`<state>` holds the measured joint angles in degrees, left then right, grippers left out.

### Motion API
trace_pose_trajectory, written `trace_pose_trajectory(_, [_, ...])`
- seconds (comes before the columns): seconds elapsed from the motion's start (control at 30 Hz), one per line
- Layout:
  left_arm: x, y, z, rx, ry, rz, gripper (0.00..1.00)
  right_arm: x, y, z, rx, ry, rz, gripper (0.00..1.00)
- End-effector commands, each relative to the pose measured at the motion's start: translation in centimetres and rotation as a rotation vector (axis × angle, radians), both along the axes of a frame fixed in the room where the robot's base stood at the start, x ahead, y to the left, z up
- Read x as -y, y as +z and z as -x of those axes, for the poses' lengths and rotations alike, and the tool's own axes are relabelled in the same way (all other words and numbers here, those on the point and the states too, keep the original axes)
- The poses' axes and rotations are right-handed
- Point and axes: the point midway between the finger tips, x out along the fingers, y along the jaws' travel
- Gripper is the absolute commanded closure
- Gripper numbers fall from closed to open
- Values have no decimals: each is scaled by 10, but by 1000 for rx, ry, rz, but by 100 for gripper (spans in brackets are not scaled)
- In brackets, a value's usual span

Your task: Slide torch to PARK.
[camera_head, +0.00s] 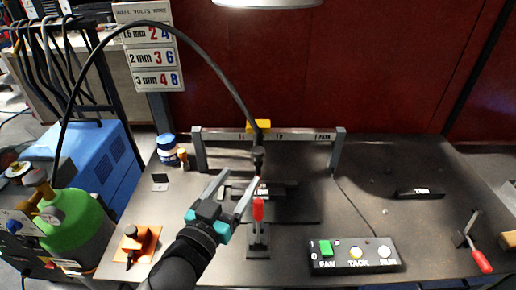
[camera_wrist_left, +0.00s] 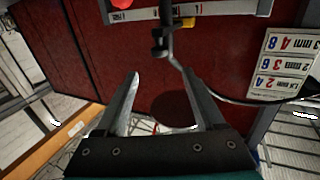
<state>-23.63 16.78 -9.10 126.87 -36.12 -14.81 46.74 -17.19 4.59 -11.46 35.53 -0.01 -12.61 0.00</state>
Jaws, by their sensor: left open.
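The torch (camera_head: 258,154) is a dark upright body with a black cable, hanging below a yellow carriage (camera_head: 259,126) on a grey rail. The carriage stands a little left of the rail's middle. The PARK label (camera_head: 323,136) is near the rail's right end. My left gripper (camera_head: 241,176) is open, just below and left of the torch, with nothing seen between its fingers. In the left wrist view the torch (camera_wrist_left: 160,42) appears beyond the fingertips, apart from them. My right gripper is not in view.
A red-handled clamp (camera_head: 258,209) stands in front of the torch. A switch box (camera_head: 353,255) marked FAN, TACK and RUN is at the front right. A blue-and-white jar (camera_head: 167,149) stands by the left rail post (camera_head: 200,150).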

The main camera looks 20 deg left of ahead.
Motion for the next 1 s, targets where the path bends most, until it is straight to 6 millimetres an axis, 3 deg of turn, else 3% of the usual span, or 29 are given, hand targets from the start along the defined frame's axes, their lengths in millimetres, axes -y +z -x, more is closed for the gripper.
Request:
trace_pose_trajectory(0.7, [11,1,-95,1,1,-2,29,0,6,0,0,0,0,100])
trace_pose_trajectory(1.0, [13,0,-112,-1,1,0,29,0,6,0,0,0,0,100])
